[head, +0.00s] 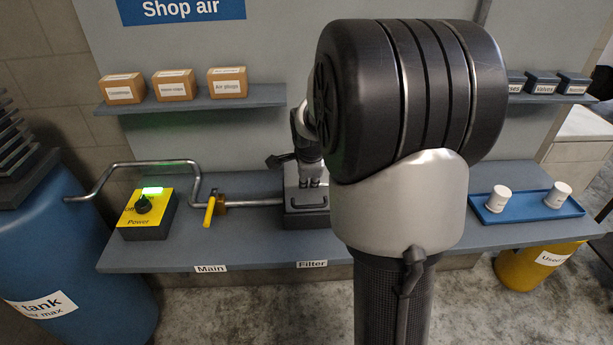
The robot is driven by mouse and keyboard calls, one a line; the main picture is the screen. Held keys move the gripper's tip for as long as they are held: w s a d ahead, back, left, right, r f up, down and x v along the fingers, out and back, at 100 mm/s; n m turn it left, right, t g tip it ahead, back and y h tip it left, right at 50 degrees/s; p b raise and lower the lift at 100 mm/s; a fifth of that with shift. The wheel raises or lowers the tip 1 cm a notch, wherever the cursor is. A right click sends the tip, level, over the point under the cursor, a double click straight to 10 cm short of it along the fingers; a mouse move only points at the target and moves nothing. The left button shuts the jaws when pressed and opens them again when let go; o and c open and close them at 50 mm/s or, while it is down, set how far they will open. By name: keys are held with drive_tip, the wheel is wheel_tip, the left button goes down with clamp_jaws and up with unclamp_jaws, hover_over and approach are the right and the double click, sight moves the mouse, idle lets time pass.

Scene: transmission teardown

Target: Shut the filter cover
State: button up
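The filter housing (303,219) is a dark grey box on the bench, behind the "Filter" label (312,264). A thin handle shows on its front, and a lighter grey upright part (291,178) stands above its left side. I cannot tell whether that part is the cover or how far the cover is open. My gripper (314,182) is small in view at the housing, pointing down in front of the upper part. My own arm hides the right side of the housing. The gap between the fingers is too small to make out.
A pipe with a yellow-handled valve (210,211) enters the housing from the left. A yellow power box (147,212) with a lit green lamp stands farther left. A blue tray (520,210) with two white cylinders (498,198) is at right. Shelves with boxes (174,85) are behind.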

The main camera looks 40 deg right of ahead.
drive_tip(key=shift+d+f, duration=0.1)
drive_tip(key=shift+d, duration=0.15)
drive_tip(key=shift+a, duration=0.1)
drive_tip(key=shift+a, duration=0.1)
drive_tip(key=v, duration=1.2)
drive_tip(key=s+a+r+n+y, duration=0.1)
drive_tip(key=s+a+n, duration=0.35)
drive_tip(key=a, duration=0.25)
drive_tip(key=s+a+r+n, duration=0.1)
drive_tip(key=s+a+n, duration=0.2)
drive_tip(key=a+n, duration=0.3)
drive_tip(key=s+a+f+n+y, duration=0.2)
drive_tip(key=s+a+f+n, duration=0.2)
drive_tip(key=s+a+n, duration=0.6)
drive_tip(key=s+n, duration=0.3)
drive_tip(key=n, duration=0.1)
